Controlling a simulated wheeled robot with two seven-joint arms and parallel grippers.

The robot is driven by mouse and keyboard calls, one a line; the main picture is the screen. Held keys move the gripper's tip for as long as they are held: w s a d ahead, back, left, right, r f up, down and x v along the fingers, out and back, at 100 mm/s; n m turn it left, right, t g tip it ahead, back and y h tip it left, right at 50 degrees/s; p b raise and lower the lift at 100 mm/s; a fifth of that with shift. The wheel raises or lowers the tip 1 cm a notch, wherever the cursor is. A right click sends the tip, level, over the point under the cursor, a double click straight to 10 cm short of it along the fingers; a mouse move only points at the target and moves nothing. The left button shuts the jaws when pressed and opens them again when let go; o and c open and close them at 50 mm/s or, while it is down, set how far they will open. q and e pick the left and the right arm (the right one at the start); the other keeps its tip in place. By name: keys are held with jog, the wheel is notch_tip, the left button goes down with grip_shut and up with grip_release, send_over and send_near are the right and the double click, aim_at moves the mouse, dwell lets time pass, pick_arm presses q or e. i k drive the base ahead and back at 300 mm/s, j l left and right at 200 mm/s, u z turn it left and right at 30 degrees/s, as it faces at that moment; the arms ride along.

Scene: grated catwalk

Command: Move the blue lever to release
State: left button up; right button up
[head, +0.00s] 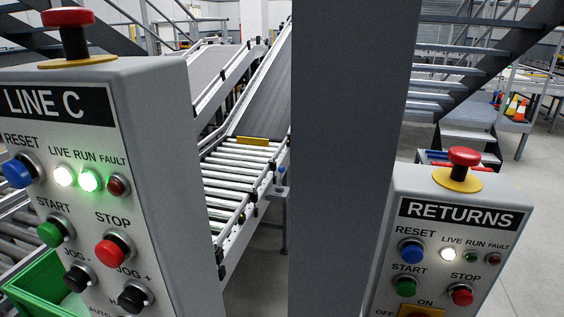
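I cannot make out a clear blue lever in the head view. A small blue part (281,172) shows on a bracket at the side of the roller conveyor, just left of a wide grey column; it is too small to tell whether it is a lever. Neither gripper shows in the view.
The LINE C control box (160,130) stands close on the left, the RETURNS box (450,195) on the right. A grey column (350,150) blocks the middle. Behind are a roller conveyor (240,165) and metal stairs (450,85). A green bin (45,285) is at lower left.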

aim_at(281, 169)
jog(key=k+z, duration=0.15)
jog(key=z, duration=0.3)
jog(key=k+z, duration=0.1)
jog(key=z, duration=0.35)
jog(key=k+l+z, duration=0.15)
jog(key=l+z, duration=0.15)
jog(key=l, duration=0.15)
jog(key=l+u, duration=0.7)
jog(key=u, duration=0.2)
jog(key=i+l+u, duration=0.2)
jog(key=l+u, duration=0.25)
jog(key=i+l+u, duration=0.15)
jog(key=u, duration=0.35)
jog(key=l+u, duration=0.95)
jog(key=k+l+u, duration=0.1)
jog(key=l+u, duration=0.35)
jog(key=i+l+u, duration=0.15)
jog(key=l+u, duration=0.25)
jog(key=l, duration=1.2)
jog(key=l+u, duration=0.35)
jog(key=l, duration=1.3)
jog(key=i+l+z, duration=0.1)
jog(key=l+z, duration=0.25)
jog(key=l, duration=1)
